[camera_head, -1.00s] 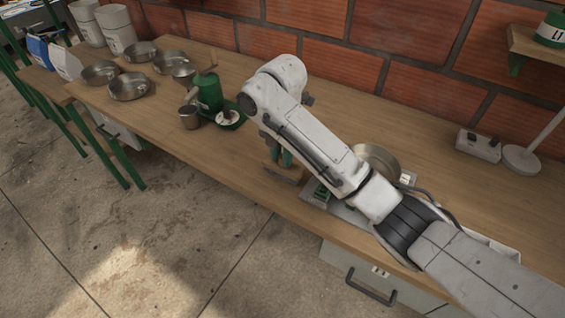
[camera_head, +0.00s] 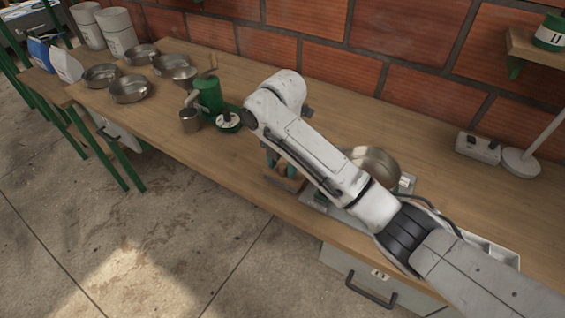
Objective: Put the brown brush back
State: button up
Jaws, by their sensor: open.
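My white arm reaches across the bench. Just under and beside the fingers, a small brown shape (camera_head: 284,171) shows at a low wooden-looking holder (camera_head: 288,184) near the bench's front edge. It may be the brown brush, but it is too small and covered to be sure. I cannot tell whether the fingers touch it.
A steel pan (camera_head: 374,162) stands behind my forearm on a grey scale-like base. Several steel bowls (camera_head: 130,88) stand farther left. A power strip (camera_head: 478,147) and lamp base (camera_head: 521,162) are at right.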

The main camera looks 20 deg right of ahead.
aim_at(283, 166)
jog(key=shift+r, duration=0.1)
notch_tip(283, 166, up, 12)
jog(key=p, duration=0.4)
jog(key=shift+r, duration=0.1)
jog(key=s+a+f+m+t+y, duration=0.2)
jog(key=s+a+f+m+y, duration=0.2)
jog(key=s+a+f+m, duration=0.6)
jog(key=s+d+f+m+h, duration=0.1)
jog(key=s+d+f+m, duration=0.2)
jog(key=s, duration=0.6)
jog(key=s+d+f+m+h, duration=0.1)
jog(key=s+d+f+m, duration=0.2)
jog(key=s+d+m, duration=0.4)
jog(key=s+d+f+m+g+h, duration=0.1)
jog(key=s+d+f+m, duration=0.3)
jog(key=s+d, duration=0.4)
jog(key=s+m+h, duration=0.1)
jog(key=s, duration=0.3)
jog(key=shift+m, duration=0.3)
